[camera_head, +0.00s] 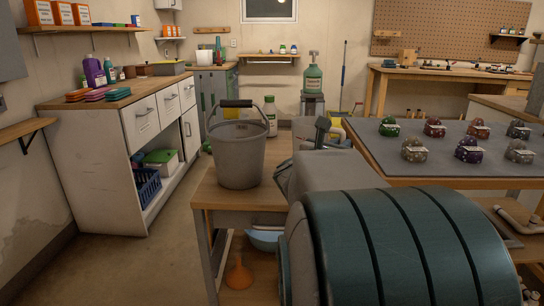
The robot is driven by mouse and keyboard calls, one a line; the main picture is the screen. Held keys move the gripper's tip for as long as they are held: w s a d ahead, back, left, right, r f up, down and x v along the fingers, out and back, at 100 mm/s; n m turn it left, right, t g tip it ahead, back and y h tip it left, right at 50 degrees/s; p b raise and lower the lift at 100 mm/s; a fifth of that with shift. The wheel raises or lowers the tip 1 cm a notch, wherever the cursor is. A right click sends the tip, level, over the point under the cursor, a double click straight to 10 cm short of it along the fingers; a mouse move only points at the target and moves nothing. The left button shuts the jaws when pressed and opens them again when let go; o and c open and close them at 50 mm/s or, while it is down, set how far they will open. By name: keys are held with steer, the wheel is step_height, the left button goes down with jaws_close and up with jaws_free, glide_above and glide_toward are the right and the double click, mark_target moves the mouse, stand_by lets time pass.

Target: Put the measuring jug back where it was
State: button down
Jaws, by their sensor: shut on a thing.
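I cannot make out the measuring jug in this view. My own arm, with its large teal-and-grey links, fills the lower right and hides much of what lies behind it. The fingers of my gripper do not show, so what is between them is hidden. A grey bucket (237,153) with a dark handle stands upright on a wooden bench (222,192), left of my arm. The right part of that bench top is largely covered by my arm.
A blue bowl (265,238) and an orange funnel (239,275) sit under the bench. A white cabinet (95,165) stands at left. The floor (130,260) between cabinet and bench is clear.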

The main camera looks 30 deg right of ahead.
steer(key=shift+w+f+b, duration=0.15)
steer(key=shift+f+b, duration=0.6)
steer(key=shift+f, duration=1.35)
steer(key=shift+f, duration=0.1)
steer(key=c, duration=1.5)
jaws_free()
steer(key=shift+o, duration=0.2)
